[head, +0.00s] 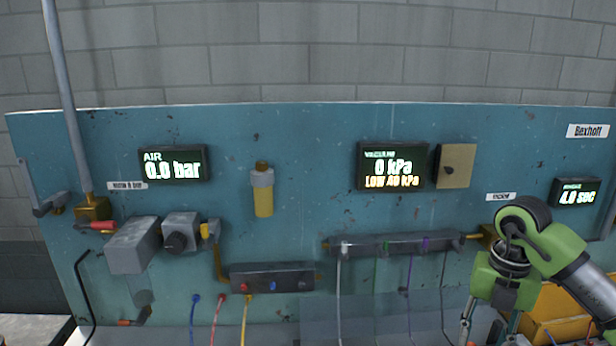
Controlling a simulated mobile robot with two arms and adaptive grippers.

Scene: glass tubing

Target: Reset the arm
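My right arm (568,262), green and grey, comes in from the right edge and bends down at its wrist joint. My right gripper (492,322) hangs at the lower right in front of the teal panel, with its fingers pointing down. The fingertips run out at the bottom edge, so I cannot see whether they are open or hold anything. My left arm and gripper are not in view.
Manifolds (272,277) with coloured hoses sit below. A yellow bin (558,312) stands close behind my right gripper. A pipe (66,100) rises at left.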

